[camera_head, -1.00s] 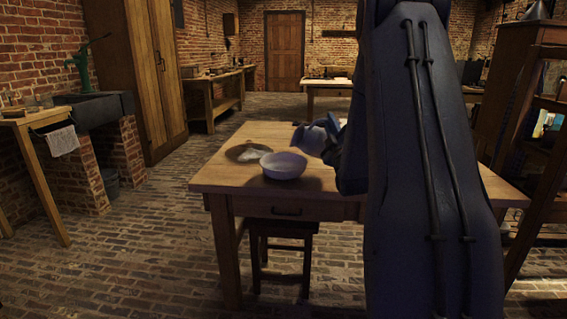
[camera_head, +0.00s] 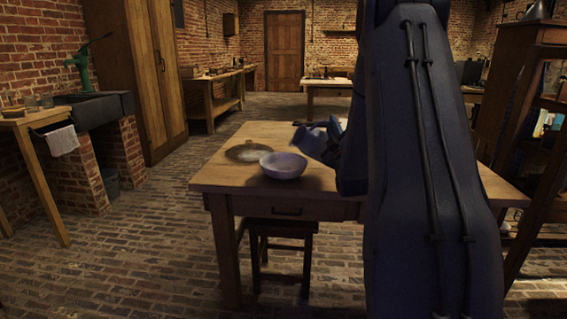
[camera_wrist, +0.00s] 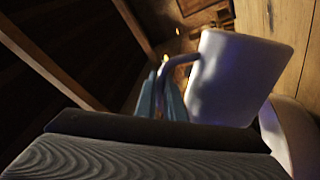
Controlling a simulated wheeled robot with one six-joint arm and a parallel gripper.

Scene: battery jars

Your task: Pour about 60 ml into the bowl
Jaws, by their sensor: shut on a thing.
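A white jug (camera_head: 312,142) is held tilted above the table, just right of and above the pale bowl (camera_head: 284,166). In the wrist view the jug (camera_wrist: 240,78) fills the centre right, its handle towards my gripper (camera_wrist: 172,100), whose fingers are shut on the handle. The bowl's rim (camera_wrist: 292,135) shows behind the jug at the right edge. In the head view my arm partly hides the gripper (camera_head: 334,140). I cannot see a stream or the liquid level in the jug or bowl.
A round dark plate (camera_head: 246,152) lies left of the bowl on the wooden table (camera_head: 222,176). A stool (camera_head: 282,232) stands under the table's front edge. A wooden rack (camera_head: 525,110) stands at the right. The table's left front corner is clear.

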